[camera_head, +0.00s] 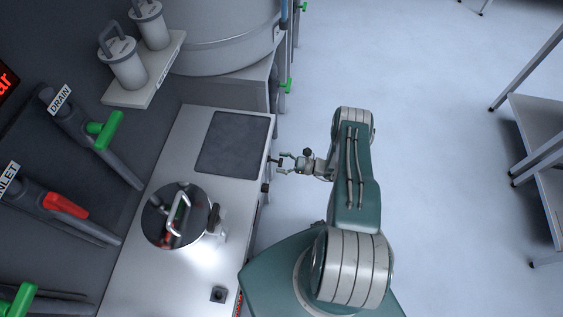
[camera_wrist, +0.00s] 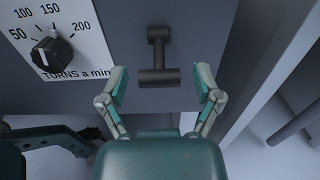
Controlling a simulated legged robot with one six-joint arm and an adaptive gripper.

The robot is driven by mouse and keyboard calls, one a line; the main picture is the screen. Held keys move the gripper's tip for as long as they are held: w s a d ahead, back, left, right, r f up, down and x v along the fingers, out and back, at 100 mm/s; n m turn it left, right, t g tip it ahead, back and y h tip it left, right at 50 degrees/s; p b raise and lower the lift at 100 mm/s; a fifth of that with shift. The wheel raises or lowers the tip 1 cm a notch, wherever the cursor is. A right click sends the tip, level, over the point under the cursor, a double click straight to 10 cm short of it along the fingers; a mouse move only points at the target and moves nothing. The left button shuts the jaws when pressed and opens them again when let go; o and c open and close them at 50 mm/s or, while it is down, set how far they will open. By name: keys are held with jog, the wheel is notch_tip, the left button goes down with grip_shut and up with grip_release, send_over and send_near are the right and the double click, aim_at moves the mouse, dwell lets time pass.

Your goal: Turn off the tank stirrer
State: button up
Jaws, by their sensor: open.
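In the wrist view a dark knob (camera_wrist: 52,52) sits on a white dial plate (camera_wrist: 88,48) marked 50, 100, 150, 200 and "TURNS a min". I cannot tell the knob's exact setting. Right of it a dark T-shaped handle (camera_wrist: 158,77) sticks out from the grey panel. My gripper (camera_wrist: 161,84) is open, with one finger on each side of this handle and apart from it; the knob is left of the fingers. In the head view my gripper (camera_head: 279,164) is at the counter's right edge, and the knob is not visible.
The counter (camera_head: 190,150) carries a dark square plate (camera_head: 235,143). A large grey tank (camera_head: 222,40) stands behind. Pipes with a green DRAIN handle (camera_head: 104,130) and a red INLET handle (camera_head: 65,206) are left. A table (camera_head: 540,125) stands far right; the floor between is clear.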

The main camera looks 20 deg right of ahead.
grip_shut()
jog(key=shift+f, duration=0.1)
jog(key=shift+w+f+t+y, duration=0.15)
jog(key=shift+f+t+y, duration=0.15)
jog(key=shift+t+y, duration=0.35)
grip_release()
